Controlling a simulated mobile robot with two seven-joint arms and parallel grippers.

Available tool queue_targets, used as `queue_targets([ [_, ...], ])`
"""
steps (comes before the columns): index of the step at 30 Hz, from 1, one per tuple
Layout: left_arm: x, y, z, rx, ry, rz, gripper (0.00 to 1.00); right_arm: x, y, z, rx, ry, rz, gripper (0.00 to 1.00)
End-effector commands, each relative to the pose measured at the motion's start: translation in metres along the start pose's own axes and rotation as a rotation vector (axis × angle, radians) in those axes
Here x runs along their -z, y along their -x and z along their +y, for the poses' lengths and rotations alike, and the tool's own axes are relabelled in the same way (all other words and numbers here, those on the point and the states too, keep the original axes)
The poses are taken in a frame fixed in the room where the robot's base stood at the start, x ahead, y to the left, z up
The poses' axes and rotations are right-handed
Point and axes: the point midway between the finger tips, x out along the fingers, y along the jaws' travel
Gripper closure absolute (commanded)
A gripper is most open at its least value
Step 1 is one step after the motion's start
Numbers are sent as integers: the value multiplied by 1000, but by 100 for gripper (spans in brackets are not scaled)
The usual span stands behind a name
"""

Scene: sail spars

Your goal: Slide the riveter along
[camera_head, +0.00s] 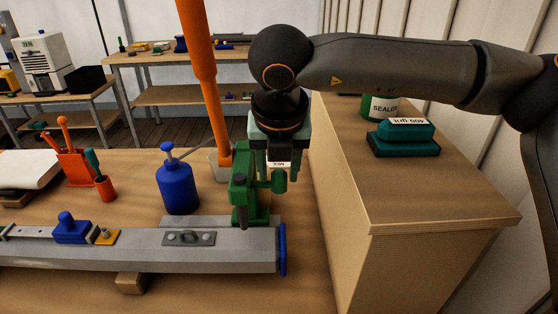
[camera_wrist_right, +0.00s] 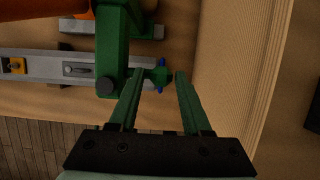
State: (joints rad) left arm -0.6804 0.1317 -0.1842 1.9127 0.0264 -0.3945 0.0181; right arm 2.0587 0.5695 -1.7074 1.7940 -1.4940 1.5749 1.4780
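The green riveter (camera_head: 243,190), with a tall orange lever (camera_head: 200,60), stands over the right part of the grey spar (camera_head: 130,250), near its blue end cap (camera_head: 283,250). A green knob (camera_head: 279,182) sticks out from the riveter's right side; the right wrist view shows it too (camera_wrist_right: 158,76). My right gripper (camera_wrist_right: 159,73) points down there. Its fingers are apart, one on each side of the knob. A gap shows on the right; contact on the left is unclear. In the head view its fingertips are partly hidden. My left gripper is in neither view.
A blue oil can (camera_head: 177,188) stands behind the spar. A blue clamp (camera_head: 72,230) and a metal plate (camera_head: 188,238) sit on the spar. At right rises a wooden cabinet (camera_head: 440,215) bearing a sealer can (camera_head: 381,108) and a sanding block (camera_head: 403,140). Orange tool holders stand at left.

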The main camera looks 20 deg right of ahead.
Motion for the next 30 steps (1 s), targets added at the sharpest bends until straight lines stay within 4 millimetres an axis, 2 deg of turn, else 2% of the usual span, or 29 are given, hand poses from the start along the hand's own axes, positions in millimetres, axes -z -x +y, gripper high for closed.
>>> queue_targets([
  [1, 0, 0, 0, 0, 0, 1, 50, 0, -2, -1, 5, 0, 3, 62],
  [11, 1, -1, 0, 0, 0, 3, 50, 1, -2, -1, 6, 0, 4, 99],
  [30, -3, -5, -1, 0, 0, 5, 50, 2, -4, -8, 7, 1, 6, 100],
])
